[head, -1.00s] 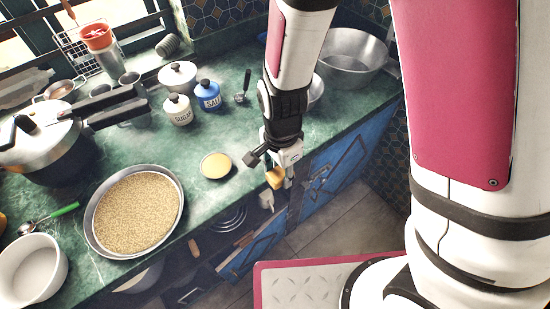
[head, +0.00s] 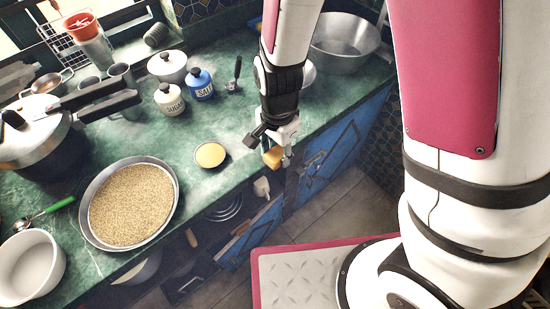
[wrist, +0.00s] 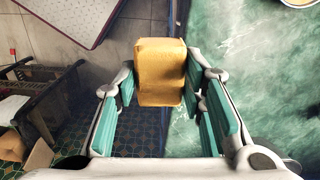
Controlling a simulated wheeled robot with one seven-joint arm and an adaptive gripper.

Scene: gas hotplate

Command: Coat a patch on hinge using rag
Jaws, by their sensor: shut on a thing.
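My gripper (head: 275,153) hangs by the front edge of the green counter, to the right of a small round dish of yellow stuff (head: 210,155). It is shut on the rag (head: 272,158), a folded yellow-orange block. In the wrist view the rag (wrist: 160,72) sits between the teal-padded fingers of my gripper (wrist: 160,85), over the counter's edge and the floor. The dish's rim shows at the top right corner there. Blue cabinet doors (head: 335,150) with dark metal fittings are below the counter. I cannot make out for certain which fitting is the hinge.
On the counter (head: 225,120) stand a large pan of grain (head: 130,203), a pressure cooker (head: 40,140), a sugar jar (head: 169,99), a salt jar (head: 199,84) and a metal basin (head: 345,45). Open shelves with utensils lie below. The floor (head: 345,205) before the doors is clear.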

